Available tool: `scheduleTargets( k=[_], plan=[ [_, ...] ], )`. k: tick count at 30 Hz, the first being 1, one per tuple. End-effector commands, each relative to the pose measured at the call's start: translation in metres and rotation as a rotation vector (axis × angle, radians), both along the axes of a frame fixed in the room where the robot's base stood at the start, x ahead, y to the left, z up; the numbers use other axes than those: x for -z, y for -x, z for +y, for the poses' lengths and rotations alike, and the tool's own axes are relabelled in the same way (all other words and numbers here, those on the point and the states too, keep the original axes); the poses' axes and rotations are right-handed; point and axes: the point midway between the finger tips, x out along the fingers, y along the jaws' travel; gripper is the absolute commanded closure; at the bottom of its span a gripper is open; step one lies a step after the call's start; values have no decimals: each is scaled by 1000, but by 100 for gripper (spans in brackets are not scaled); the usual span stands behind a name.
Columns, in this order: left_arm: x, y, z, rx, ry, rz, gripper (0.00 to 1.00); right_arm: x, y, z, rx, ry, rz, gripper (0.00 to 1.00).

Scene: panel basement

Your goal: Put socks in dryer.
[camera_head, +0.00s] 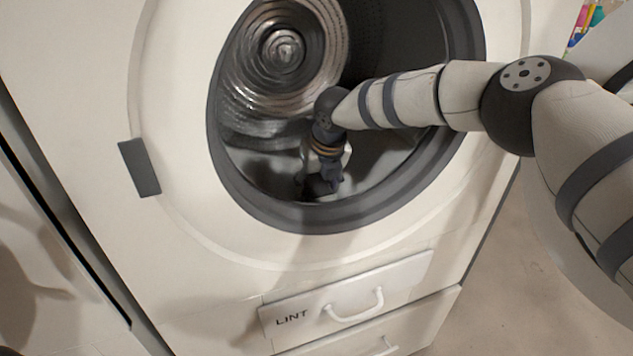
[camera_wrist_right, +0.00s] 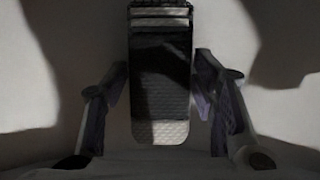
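The dryer (camera_head: 185,215) is a white front-loader with its round opening uncovered and a grey rim around it. My right arm reaches in from the right. My right gripper (camera_head: 320,180) is inside the drum, pointing down close to the lower front part of the opening. My left gripper is out of view.
The shiny ribbed drum back (camera_head: 283,50) shows behind my arm. A drawer marked LINT (camera_head: 290,318) with a white handle is below the opening, and another drawer is under it. Bare floor (camera_head: 520,290) is at the lower right. A dark gap runs along the dryer's left side.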

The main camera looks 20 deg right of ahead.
Motion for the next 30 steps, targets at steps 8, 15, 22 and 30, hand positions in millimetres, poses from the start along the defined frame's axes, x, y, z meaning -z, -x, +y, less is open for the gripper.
scheduleTargets(
  k=[8,15,22,30],
  plan=[
    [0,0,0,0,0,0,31,0,0,0,0,0,0,31],
    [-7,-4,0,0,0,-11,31,-32,10,-1,-2,1,-4,31],
    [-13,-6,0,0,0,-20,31,-68,26,-1,-1,0,-2,31],
    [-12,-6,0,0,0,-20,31,-72,29,-1,0,0,2,31]
  ],
)
